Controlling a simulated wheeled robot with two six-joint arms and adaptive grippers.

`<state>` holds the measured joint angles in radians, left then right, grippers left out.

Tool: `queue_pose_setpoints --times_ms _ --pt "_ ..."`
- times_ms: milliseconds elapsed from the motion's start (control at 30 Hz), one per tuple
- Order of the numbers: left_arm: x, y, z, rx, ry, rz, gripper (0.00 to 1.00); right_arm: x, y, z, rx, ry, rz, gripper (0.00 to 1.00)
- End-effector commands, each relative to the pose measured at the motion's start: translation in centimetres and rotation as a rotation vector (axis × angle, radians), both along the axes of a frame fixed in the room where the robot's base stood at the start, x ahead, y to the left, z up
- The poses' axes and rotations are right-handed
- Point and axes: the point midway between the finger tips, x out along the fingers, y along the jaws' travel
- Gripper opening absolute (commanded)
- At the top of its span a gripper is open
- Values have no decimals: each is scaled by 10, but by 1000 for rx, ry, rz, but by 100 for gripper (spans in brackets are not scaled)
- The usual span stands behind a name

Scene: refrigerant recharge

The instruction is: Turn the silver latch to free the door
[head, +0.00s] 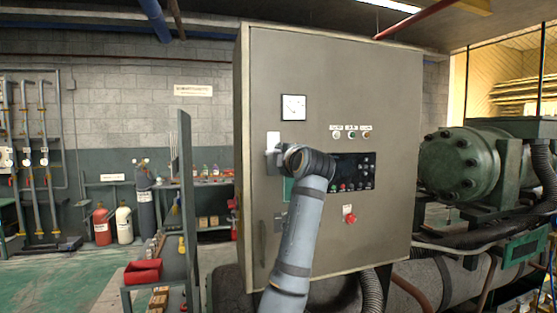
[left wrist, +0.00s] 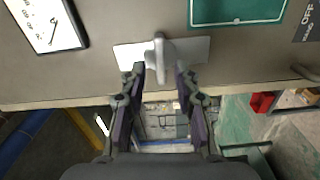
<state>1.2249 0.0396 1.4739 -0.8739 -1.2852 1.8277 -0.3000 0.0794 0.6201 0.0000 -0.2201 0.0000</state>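The silver latch (left wrist: 160,58) is a pale plate with a raised handle on the grey cabinet door (left wrist: 245,68). In the head view its white plate (head: 273,141) shows above my left wrist. My left gripper (left wrist: 160,72) is open, with one finger on each side of the handle's lower end. Gaps show between the fingers and the handle, so I see no grip on it. In the head view my left arm reaches up in front of the cabinet door (head: 390,110), and its wrist hides most of the latch and gripper. The door looks shut. My right gripper is not in view.
The door carries a gauge (head: 293,107), a black button panel (head: 355,171) and a red knob (head: 349,214). A green compressor (head: 463,163) stands right. A red bin (head: 142,272) and a dark upright panel (head: 187,215) stand left of the cabinet.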

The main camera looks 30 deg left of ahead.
Motion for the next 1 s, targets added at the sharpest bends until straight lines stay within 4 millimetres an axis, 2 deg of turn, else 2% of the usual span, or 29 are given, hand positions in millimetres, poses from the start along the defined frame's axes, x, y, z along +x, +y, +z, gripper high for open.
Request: queue_pose_setpoints --times_ms 100,533,1000 --pt "-9 -12 -3 0 -3 -3 31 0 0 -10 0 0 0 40" --pt "-40 -48 -2 0 0 -2 31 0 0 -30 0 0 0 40" --pt "-44 -51 0 1 1 1 31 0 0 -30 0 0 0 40"
